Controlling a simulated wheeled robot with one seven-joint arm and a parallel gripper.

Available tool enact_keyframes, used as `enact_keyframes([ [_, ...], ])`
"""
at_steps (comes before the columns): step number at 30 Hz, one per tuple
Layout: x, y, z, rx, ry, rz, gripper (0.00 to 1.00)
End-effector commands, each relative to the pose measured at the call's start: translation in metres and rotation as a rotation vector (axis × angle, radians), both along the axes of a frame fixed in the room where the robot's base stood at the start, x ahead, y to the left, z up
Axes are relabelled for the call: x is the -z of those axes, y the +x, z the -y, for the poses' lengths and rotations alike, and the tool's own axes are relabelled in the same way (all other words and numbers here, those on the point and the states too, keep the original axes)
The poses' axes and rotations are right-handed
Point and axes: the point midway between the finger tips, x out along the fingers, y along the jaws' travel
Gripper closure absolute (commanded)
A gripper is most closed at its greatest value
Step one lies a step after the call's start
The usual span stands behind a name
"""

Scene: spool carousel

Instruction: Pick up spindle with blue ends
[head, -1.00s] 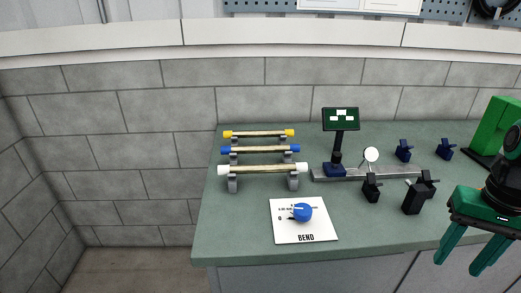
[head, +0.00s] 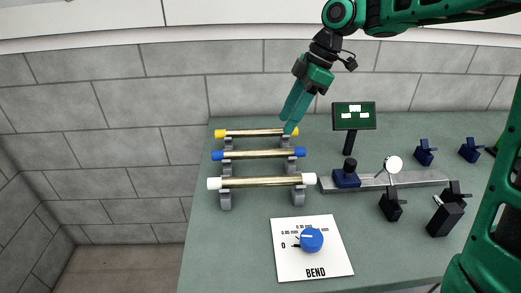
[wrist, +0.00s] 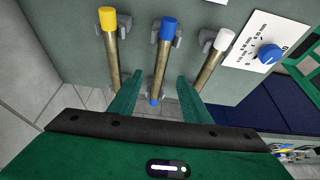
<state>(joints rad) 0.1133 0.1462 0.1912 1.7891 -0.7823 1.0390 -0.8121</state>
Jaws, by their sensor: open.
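The spindle with blue ends (head: 255,154) lies level across grey stands, between the yellow-ended spindle (head: 256,133) behind and the white-ended spindle (head: 262,182) in front. My gripper (head: 290,120) is open and empty, pointing down near the right end of the yellow-ended spindle in the head view. In the wrist view my two fingers (wrist: 158,97) are apart, with the blue-ended spindle (wrist: 162,65) running between them in the picture. I see no contact, and the height gap is hard to tell.
A white BEND card with a blue knob (head: 311,240) lies in front of the spindles. To the right are a metal rail (head: 410,180), a display on a post (head: 354,116) and several dark clamps (head: 392,206). Block walls stand behind and left.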

Motion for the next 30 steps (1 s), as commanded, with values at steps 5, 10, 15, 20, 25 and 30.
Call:
enact_keyframes([
  [5, 0.026, 0.000, -0.002, 0.013, 0.000, -0.004, 0.56],
  [10, 0.042, 0.001, -0.003, 0.021, -0.001, -0.003, 0.56],
  [15, 0.051, 0.001, -0.005, 0.025, -0.002, -0.002, 0.56],
  [20, 0.072, -0.002, -0.014, 0.024, -0.002, -0.005, 0.56],
  [25, 0.089, -0.001, -0.020, 0.026, -0.002, -0.002, 0.56],
  [30, 0.092, -0.001, -0.022, 0.026, -0.002, -0.001, 0.56],
])
